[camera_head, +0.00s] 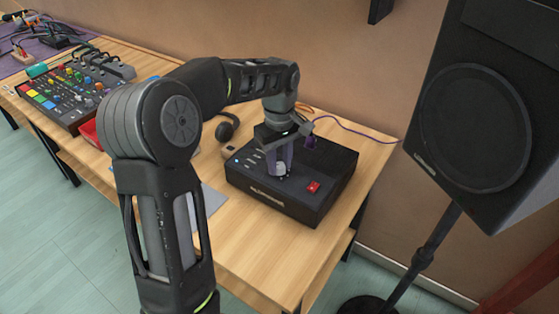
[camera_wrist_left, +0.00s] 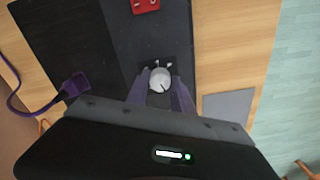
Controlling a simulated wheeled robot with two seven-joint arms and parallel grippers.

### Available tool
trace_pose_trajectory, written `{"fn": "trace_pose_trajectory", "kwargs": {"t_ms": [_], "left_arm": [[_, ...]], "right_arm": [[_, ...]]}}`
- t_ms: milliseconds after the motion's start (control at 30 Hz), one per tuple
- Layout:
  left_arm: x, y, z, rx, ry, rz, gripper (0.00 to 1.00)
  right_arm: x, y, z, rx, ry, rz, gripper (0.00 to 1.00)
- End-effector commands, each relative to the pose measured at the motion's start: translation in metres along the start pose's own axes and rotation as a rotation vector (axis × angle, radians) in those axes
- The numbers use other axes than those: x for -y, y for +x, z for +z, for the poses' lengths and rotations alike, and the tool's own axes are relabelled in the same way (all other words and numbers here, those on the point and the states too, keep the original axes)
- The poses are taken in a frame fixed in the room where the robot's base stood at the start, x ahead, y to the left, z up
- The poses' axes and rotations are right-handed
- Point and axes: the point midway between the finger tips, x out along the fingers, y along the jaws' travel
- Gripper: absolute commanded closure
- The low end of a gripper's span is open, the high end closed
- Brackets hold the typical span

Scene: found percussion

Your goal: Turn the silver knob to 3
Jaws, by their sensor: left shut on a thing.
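The silver knob (camera_wrist_left: 160,80) sits on the top panel of a black box (camera_wrist_left: 95,45) in the left wrist view. In the head view the box (camera_head: 325,204) stands on the wooden table, and the knob (camera_head: 281,169) shows as a small pale spot between the fingers. My left gripper (camera_wrist_left: 161,90) reaches down to the knob from above, its two fingers shut on the knob's sides. In the head view the left gripper (camera_head: 280,165) covers part of the panel. Small white marks lie around the knob, but their numbers are too small to read. My right gripper is not in view.
A red switch (camera_head: 313,187) is on the box beside the knob. A purple plug (camera_wrist_left: 75,84) and cable attach at the box's edge. A mixer (camera_head: 70,90) with coloured buttons stands at the left. A large black speaker (camera_head: 475,125) on a stand is at the right.

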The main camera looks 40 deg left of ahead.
Motion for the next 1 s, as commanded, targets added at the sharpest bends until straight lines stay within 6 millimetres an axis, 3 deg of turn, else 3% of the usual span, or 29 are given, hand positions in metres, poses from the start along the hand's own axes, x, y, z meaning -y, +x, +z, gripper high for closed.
{"fn": "trace_pose_trajectory", "kwargs": {"t_ms": [1000], "left_arm": [[-0.001,-0.001,-0.001,-0.003,0.965,0.001,1.00]], "right_arm": [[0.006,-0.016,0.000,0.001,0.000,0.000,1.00]]}}
